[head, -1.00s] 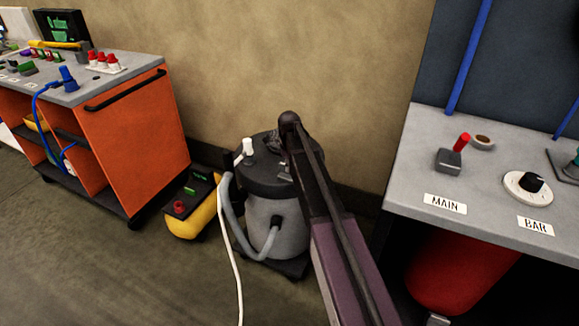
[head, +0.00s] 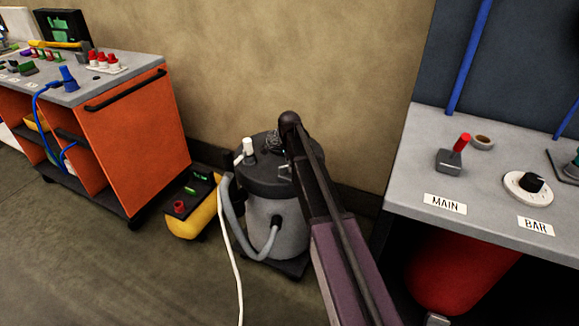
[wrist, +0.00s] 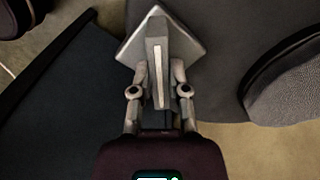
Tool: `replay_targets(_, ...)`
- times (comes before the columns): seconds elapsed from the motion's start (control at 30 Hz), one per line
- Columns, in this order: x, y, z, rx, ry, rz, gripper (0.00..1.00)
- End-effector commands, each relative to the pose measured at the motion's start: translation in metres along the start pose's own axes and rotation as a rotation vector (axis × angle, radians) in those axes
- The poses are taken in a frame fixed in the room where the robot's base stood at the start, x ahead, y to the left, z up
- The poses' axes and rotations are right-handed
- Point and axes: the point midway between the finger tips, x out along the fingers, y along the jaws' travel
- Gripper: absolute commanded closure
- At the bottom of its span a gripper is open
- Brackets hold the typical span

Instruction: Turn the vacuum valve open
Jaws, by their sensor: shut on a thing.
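The vacuum valve shows in the wrist view as a flat grey handle (wrist: 159,62) with a white stripe, on a square grey plate (wrist: 189,45). The handle points up the picture, while the plate sits at a slant to it like a diamond. My gripper (wrist: 160,78) has a finger on each side of the handle and is shut on it. In the head view, my arm reaches to the shop vacuum (head: 270,218), a grey drum with a black lid. My arm hides part of the lid, and the valve cannot be made out there.
A yellow and black case (head: 193,213) stands left of the vacuum, near an orange cart (head: 135,145). A grey bench (head: 405,185) with a red-tipped lever and a dial is at right. A white cord (head: 234,265) runs over the floor.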

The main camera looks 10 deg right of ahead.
Motion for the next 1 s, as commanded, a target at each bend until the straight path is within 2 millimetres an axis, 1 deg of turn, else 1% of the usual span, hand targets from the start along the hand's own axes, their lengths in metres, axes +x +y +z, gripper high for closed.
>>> replay_targets(0.6, 0.0002, 0.0011, -0.0002, -0.575, 0.000, 0.002, 1.00)
replay_targets(0.8, 0.0003, 0.0012, -0.0003, -0.712, 0.000, 0.002, 1.00)
replay_targets(1.0, 0.0003, 0.0013, -0.0004, -0.792, 0.000, 0.002, 1.00)
